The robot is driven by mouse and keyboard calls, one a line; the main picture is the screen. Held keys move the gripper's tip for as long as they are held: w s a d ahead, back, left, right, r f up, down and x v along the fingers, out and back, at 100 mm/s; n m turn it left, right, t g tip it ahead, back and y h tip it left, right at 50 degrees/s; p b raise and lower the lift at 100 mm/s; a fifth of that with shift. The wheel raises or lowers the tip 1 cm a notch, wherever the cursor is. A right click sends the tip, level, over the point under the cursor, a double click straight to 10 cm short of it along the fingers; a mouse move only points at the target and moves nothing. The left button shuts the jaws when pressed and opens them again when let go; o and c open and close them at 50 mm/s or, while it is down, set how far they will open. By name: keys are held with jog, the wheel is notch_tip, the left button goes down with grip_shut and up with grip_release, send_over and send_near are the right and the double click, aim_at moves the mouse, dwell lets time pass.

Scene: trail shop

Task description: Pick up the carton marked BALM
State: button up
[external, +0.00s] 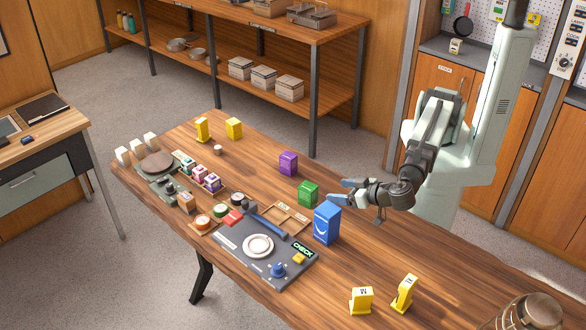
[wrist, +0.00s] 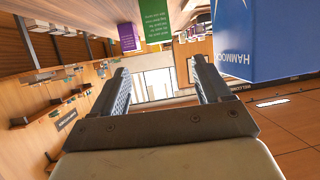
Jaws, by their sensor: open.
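I cannot read BALM on any carton. A blue carton (external: 327,223) stands on the table just beside my gripper; in the wrist view this carton (wrist: 265,40) reads HAMMOC, cut off by the frame edge. A green carton (external: 308,193) and a purple carton (external: 288,163) stand behind it. In the wrist view the green carton (wrist: 155,20) has small white text that I cannot make out, and the purple carton (wrist: 128,38) shows past it. My gripper (external: 345,190) is open and empty, also in the wrist view (wrist: 158,80), with its fingers pointing left over the table.
Small coloured boxes (external: 200,173) sit in a tray beside a dark board (external: 225,245) marked CHECK. A brown jar (external: 530,312) stands lower right.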

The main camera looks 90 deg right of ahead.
aim_at(314, 188)
jog(key=shift+x, duration=6.85)
jog(key=c, duration=1.2)
jog(key=shift+r, duration=5)
jog(key=shift+c, duration=0.2)
